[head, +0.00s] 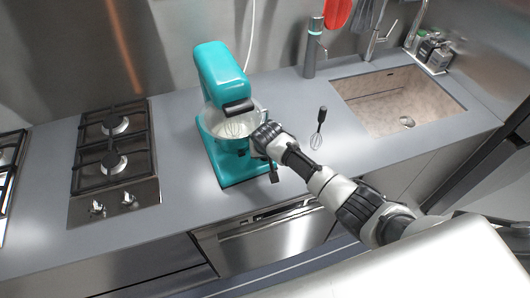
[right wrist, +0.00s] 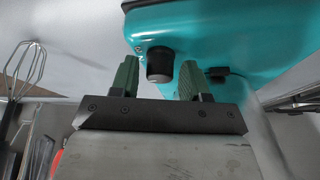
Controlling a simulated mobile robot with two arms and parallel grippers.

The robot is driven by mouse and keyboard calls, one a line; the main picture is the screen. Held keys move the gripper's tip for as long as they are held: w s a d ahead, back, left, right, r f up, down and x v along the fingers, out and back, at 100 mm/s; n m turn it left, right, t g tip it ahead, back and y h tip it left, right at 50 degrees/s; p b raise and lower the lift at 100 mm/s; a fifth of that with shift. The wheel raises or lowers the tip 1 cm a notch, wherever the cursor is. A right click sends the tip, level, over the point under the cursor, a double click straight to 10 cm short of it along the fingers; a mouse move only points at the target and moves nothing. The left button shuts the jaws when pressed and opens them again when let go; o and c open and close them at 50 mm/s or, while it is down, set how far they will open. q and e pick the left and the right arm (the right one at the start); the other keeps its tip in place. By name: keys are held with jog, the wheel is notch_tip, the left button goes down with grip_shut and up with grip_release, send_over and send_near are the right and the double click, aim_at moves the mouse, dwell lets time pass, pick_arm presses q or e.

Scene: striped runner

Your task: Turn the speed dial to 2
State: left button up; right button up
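The teal stand mixer (head: 222,75) stands on the grey counter in the head view, with a bowl (head: 212,123) and a whisk under its head. In the right wrist view, the black speed dial (right wrist: 159,62) sticks out of the mixer's teal side (right wrist: 215,35). My right gripper (right wrist: 160,68) is open, with one green finger on each side of the dial. A small gap shows between each finger and the dial. In the head view, my right gripper (head: 273,177) is low beside the mixer, and the dial is not discernible there. My left gripper is not in view.
A small black lever (right wrist: 217,71) sits right of the right finger. A hand whisk (head: 319,128) lies on the counter (head: 175,130) right of the mixer. A sink (head: 395,100) is to the right, a gas hob (head: 115,150) to the left.

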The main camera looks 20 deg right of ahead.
jog(key=shift+o, duration=0.6)
jog(key=b+v, duration=0.1)
jog(key=v, duration=0.9)
jog(key=shift+r, duration=0.35)
jog(key=shift+s, duration=0.15)
